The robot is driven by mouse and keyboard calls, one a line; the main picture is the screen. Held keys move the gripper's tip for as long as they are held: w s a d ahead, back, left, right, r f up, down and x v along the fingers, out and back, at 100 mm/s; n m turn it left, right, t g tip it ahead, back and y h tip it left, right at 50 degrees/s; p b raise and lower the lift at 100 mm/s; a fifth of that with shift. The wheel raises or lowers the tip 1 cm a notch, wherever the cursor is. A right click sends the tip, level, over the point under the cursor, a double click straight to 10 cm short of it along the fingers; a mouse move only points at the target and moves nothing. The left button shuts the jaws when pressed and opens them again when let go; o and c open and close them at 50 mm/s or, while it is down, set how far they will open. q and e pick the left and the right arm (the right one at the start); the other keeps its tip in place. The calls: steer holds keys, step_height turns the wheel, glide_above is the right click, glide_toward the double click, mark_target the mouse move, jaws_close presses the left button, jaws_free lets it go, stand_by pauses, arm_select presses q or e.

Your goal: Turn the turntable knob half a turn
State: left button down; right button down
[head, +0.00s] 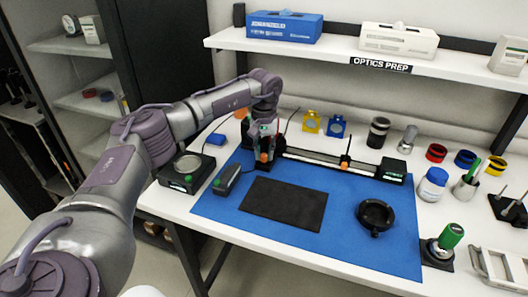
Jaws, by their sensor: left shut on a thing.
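My left gripper (264,152) points down at the back left of the blue mat (213,203), by the left end of a long rail (320,162). It is shut on a small orange knob-like piece (263,157), mostly covered by the fingers. I take this piece for the turntable knob, but the turntable under it is too hidden to make out. A similar orange piece (345,161) stands on the rail farther right. My right gripper is not in view.
A black pad (285,204) and a black ring mount (375,214) lie on the mat. A dark handheld-size box (227,178) is just left of the gripper. A green-handled tool (448,238) stands at the right. A shelf (330,49) spans the back above.

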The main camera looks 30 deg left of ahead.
mark_target(264, 155)
arm_select(q)
steer(key=shift+r, duration=0.1)
stand_by(0.3)
steer(key=c, duration=0.9)
jaws_free()
steer(key=shift+c, duration=0.2)
step_height(264, 155, up, 12)
